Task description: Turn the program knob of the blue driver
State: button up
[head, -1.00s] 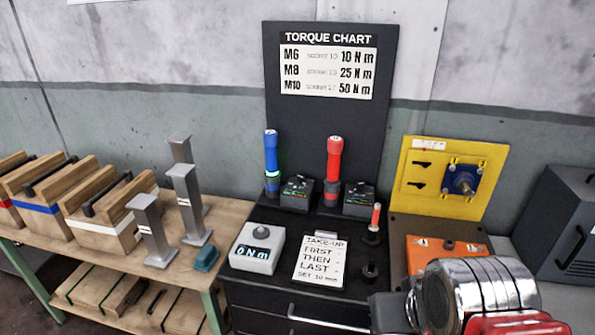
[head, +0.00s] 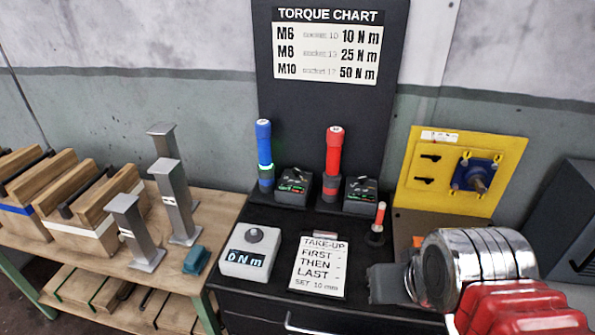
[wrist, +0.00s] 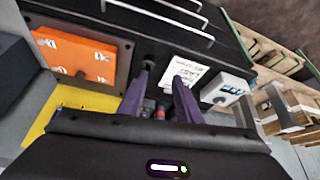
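The blue driver (head: 264,148) stands upright in its holder on the black bench top, left of the red driver (head: 333,152). A small black box with a lit display (head: 293,187) sits just right of the blue driver. I cannot make out a program knob on either clearly. My gripper (head: 385,284) is at the right front of the bench, well apart from the blue driver. In the wrist view my gripper (wrist: 161,100) has its two purple fingers apart, with nothing held between them. The blue driver is not clear there.
A grey readout box (head: 251,252) and a take-up card (head: 319,266) lie at the front. A small red-tipped tool (head: 378,222) stands near my gripper. A yellow panel with a blue motor (head: 475,175) is at right. Grey posts (head: 135,234) stand at left.

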jog(key=shift+o, duration=1.4)
jog(key=shift+w, duration=0.2)
jog(key=w, duration=0.4)
jog(key=w+t, duration=0.1)
jog(key=w, duration=0.2)
jog(key=w+t, duration=0.1)
jog(key=w, duration=0.3)
jog(key=shift+w+d+r, duration=0.1)
jog(key=shift+w+r, duration=0.2)
jog(key=shift+r, duration=0.1)
jog(key=n+t+y, duration=0.3)
jog(key=t+y, duration=0.1)
jog(key=t, duration=0.1)
send_near(297, 170)
jog(key=v, duration=0.6)
jog(key=shift+w+f, duration=0.1)
jog(key=shift+f, duration=0.1)
jog(key=shift+x, duration=6.95)
jog(key=shift+r, duration=0.15)
